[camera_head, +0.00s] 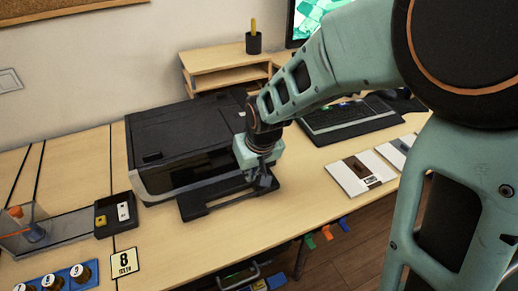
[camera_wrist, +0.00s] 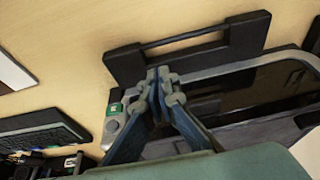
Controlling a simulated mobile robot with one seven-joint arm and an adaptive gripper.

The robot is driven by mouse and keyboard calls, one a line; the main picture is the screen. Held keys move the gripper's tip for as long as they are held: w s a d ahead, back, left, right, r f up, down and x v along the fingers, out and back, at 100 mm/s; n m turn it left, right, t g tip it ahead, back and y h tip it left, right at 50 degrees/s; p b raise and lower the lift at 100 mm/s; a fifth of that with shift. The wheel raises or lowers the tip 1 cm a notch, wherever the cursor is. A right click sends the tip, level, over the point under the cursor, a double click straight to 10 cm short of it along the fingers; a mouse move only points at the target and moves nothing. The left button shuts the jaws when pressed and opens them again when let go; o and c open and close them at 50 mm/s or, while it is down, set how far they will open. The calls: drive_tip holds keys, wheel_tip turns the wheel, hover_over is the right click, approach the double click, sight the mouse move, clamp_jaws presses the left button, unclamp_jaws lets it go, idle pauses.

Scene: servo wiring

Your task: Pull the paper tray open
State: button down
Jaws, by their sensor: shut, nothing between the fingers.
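The black printer (camera_head: 180,140) stands on the wooden desk. Its dark paper tray (camera_head: 212,205) juts out from the lower front, past the printer's front edge. In the wrist view the tray's front bar (camera_wrist: 125,66) has a long slot through which the desk shows. My gripper (camera_head: 264,184) is at the right part of the printer's front, near the tray's right side. In the wrist view its fingertips (camera_wrist: 158,77) are together and empty, just short of the front bar. I cannot tell whether they touch the tray. My wrist hides part of the printer's right side.
A keyboard (camera_head: 346,117) lies right of the printer, with a white card (camera_head: 360,173) in front of it. The desk in front of the tray is clear.

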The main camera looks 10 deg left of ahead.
sight(247, 187)
drive_tip(key=b+x, duration=0.1)
drive_tip(key=x, duration=0.9)
drive_tip(key=shift+s, duration=0.15)
